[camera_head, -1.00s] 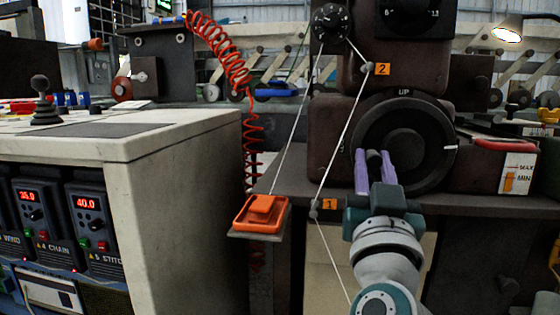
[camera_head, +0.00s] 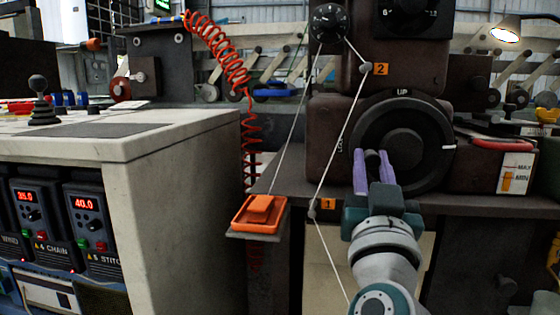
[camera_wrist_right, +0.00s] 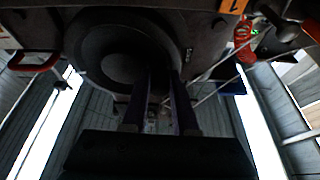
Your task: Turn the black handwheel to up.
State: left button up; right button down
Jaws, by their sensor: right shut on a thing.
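The black handwheel (camera_head: 430,124) is a thick dark ring with a round centre hub on a dark brown machine housing. The word UP (camera_head: 403,92) stands on the housing above it, and a white mark (camera_head: 449,147) shows at its right side. My right gripper (camera_head: 373,160), with purple fingers, is at the wheel's lower left, shut on its dark handle between the fingers. In the right wrist view the wheel (camera_wrist_right: 85,55) is beyond the fingers (camera_wrist_right: 160,95), and the grip itself is dark there. My left gripper is not in view.
A white cord runs past a roller (camera_head: 366,68) down the wheel's left side. A red-handled tool (camera_head: 503,144) and a MAX/MIN gauge (camera_head: 515,173) are right of the wheel.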

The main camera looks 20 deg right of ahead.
aim_at(410, 192)
jog(key=shift+n, duration=0.3)
jog(key=shift+f+n+y+p, duration=0.1)
jog(key=shift+n+y+p, duration=0.2)
jog(key=shift+p, duration=0.05)
jog(key=n, duration=0.1)
jog(key=n+t+y+p, duration=0.1)
jog(key=f+n+y+p, duration=0.1)
jog(key=n, duration=0.1)
jog(key=shift+s+d, duration=0.2)
jog(key=shift+d, duration=0.1)
jog(key=n+y+p, duration=0.1)
jog(key=n, duration=0.1)
jog(key=d+f+n+y+p, duration=0.1)
jog(key=n, duration=0.1)
jog(key=n+y+p, duration=0.1)
jog(key=n, duration=0.1)
jog(key=shift+s+d+f+n+t, duration=0.2)
jog(key=shift+s+n+t, duration=0.1)
jog(key=shift+s, duration=0.1)
jog(key=shift+s+d+f+n+g+y+p, duration=0.25)
jog(key=shift+d+n+y+p, duration=0.45)
jog(key=shift+n, duration=0.85)
jog(key=shift+s+d+f+n+g+y+p, duration=0.1)
jog(key=shift+s+d+n+g+y+p, duration=0.25)
jog(key=shift+n+p, duration=0.9)
jog(key=shift+s+d+f+n+g+y+p, duration=0.25)
jog(key=shift+n+y+p, duration=0.35)
jog(key=shift+n, duration=1.2)
jog(key=shift+d, duration=0.1)
